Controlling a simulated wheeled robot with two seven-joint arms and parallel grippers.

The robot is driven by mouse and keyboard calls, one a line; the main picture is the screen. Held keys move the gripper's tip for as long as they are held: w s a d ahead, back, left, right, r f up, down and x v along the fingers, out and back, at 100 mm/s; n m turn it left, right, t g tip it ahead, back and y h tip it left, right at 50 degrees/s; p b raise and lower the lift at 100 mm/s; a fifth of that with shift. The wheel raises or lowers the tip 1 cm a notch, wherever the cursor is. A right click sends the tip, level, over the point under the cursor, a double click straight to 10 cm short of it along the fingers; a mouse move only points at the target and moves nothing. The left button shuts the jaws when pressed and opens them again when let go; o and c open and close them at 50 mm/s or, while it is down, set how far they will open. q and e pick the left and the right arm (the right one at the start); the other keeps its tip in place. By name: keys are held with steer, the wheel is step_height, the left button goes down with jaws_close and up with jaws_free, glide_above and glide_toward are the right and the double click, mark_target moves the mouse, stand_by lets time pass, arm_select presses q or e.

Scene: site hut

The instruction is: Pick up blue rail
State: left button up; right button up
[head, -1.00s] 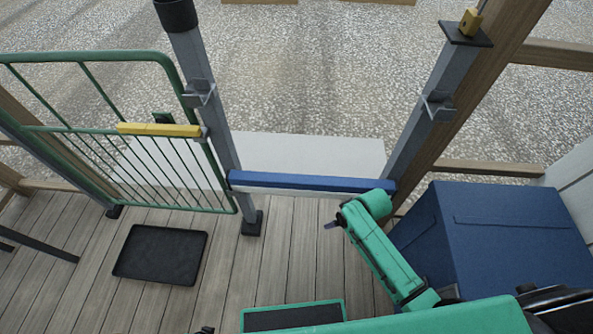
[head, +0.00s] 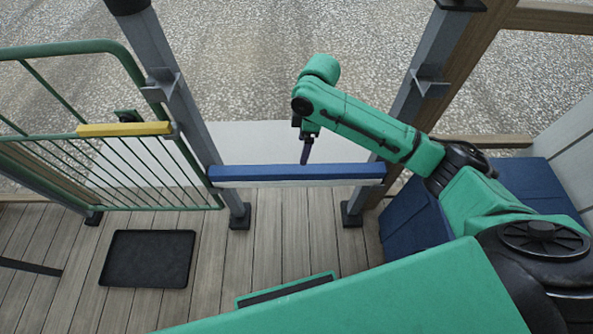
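The blue rail (head: 260,172) is a long straight bar with a pale lower side. It lies level across the gap between two grey posts, low down in the head view. My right arm reaches in from the right and bends down above the rail. Its gripper (head: 306,158) points down, with the tip at the rail's upper edge, right of its middle. I cannot tell whether it touches the rail. The fingers are seen edge-on as one dark strip, so their opening is hidden. My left gripper is out of view.
Grey posts with brackets stand left (head: 178,100) and right (head: 418,88) of the gap. A green gate (head: 120,50) with a yellow bar (head: 125,129) is at the left. A black tray (head: 148,259) lies on the deck. A blue box (head: 405,215) stands right, partly behind my arm.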

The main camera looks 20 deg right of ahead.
mark_target(297, 168)
steer(key=f, duration=0.4)
steer(key=a+f+b, duration=0.1)
steer(key=f, duration=0.3)
steer(key=w+f, duration=0.1)
steer(key=f, duration=0.4)
steer(key=shift+a+b, duration=0.2)
steer(key=shift+b, duration=0.1)
steer(key=shift+r, duration=0.15)
jaws_close()
